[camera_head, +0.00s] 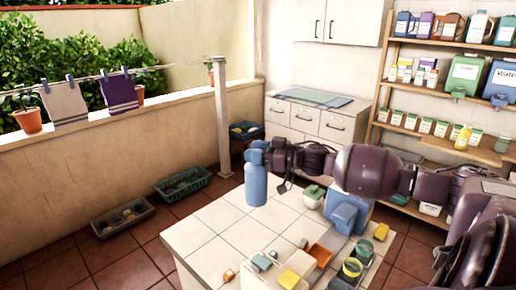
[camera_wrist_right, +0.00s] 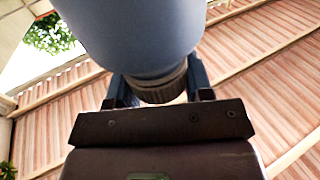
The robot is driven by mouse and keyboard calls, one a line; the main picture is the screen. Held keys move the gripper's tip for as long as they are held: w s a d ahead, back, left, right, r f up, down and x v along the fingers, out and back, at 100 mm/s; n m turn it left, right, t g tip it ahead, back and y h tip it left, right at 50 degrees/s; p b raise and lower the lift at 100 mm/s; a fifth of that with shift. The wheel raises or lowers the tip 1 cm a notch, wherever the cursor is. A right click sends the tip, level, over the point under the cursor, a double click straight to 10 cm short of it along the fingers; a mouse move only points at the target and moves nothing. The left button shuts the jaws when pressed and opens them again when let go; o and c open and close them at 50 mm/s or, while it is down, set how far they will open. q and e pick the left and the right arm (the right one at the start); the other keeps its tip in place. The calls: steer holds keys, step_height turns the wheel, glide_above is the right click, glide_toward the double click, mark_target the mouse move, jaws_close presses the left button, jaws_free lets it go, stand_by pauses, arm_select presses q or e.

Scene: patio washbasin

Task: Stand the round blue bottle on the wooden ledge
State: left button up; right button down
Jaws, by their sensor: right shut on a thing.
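The round blue bottle (camera_head: 256,186) hangs upright below my right gripper (camera_head: 266,152), over the white tiled counter (camera_head: 206,222). I cannot tell whether its base touches the tiles. In the right wrist view, the fingers of my right gripper (camera_wrist_right: 160,90) are shut on the ribbed neck of the bottle (camera_wrist_right: 140,35). The bottle's body fills the top middle there. A wooden ledge (camera_head: 462,151) juts from the shelf unit at the right, well away from the bottle. A yellow bottle (camera_head: 462,137) and a grey-green jar (camera_head: 502,144) stand on it. My left gripper is not in view.
Shelves (camera_head: 442,89) hold bottles and jugs. The counter's left part is clear.

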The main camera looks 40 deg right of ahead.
steer(key=s+a+f+m+h, duration=0.2)
steer(key=a+f+h, duration=0.1)
steer(key=a, duration=0.5)
steer(key=s+a+f+m+t+h, duration=0.1)
steer(key=s+a+f+m+h, duration=0.1)
steer(key=a+f, duration=0.3)
steer(key=s+a+f+m+t+h, duration=0.1)
steer(key=s+a+f+h, duration=0.3)
steer(key=a, duration=0.9)
steer(key=shift+f+m, duration=0.15)
steer(key=shift+m, duration=0.25)
